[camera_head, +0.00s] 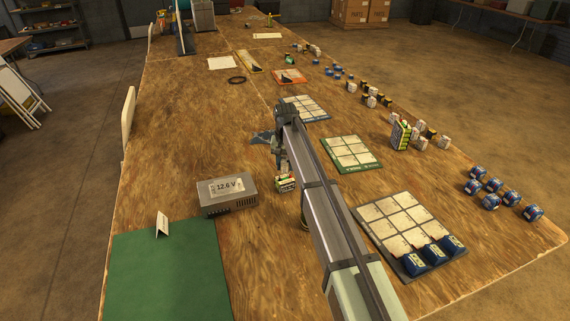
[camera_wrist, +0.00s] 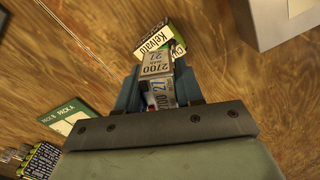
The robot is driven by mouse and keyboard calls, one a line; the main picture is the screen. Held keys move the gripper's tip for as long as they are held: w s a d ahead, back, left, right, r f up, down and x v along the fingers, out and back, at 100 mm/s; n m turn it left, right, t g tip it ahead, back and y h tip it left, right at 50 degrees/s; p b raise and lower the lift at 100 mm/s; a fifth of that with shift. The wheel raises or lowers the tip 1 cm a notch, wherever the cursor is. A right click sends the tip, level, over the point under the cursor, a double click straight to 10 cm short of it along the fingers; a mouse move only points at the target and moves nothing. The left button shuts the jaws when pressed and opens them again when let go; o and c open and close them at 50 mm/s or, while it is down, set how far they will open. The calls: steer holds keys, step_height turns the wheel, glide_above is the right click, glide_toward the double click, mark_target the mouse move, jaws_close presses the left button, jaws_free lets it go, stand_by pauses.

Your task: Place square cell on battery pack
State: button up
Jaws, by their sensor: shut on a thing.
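My gripper (camera_head: 281,167) hangs low over the wooden table, left of my arm in the head view. In the wrist view, my gripper (camera_wrist: 158,92) is shut on a pale square cell (camera_wrist: 160,93) printed with dark and blue figures. A green, white and black battery pack (camera_head: 286,184) stands on the table just below the gripper.
A grey 12.6 V box (camera_head: 227,194) stands left of the pack. A green-edged card tray (camera_head: 352,153) and larger grey tray (camera_head: 393,215) lie right. Another battery pack (camera_head: 401,135) stands among loose cells. A green mat (camera_head: 170,270) lies front left, mostly bare.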

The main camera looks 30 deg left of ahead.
mark_target(285, 159)
steer(key=shift+f, duration=0.55)
steer(key=o, duration=1.1)
steer(key=shift+o, duration=0.2)
step_height(285, 159, up, 13)
steer(key=shift+r, duration=0.1)
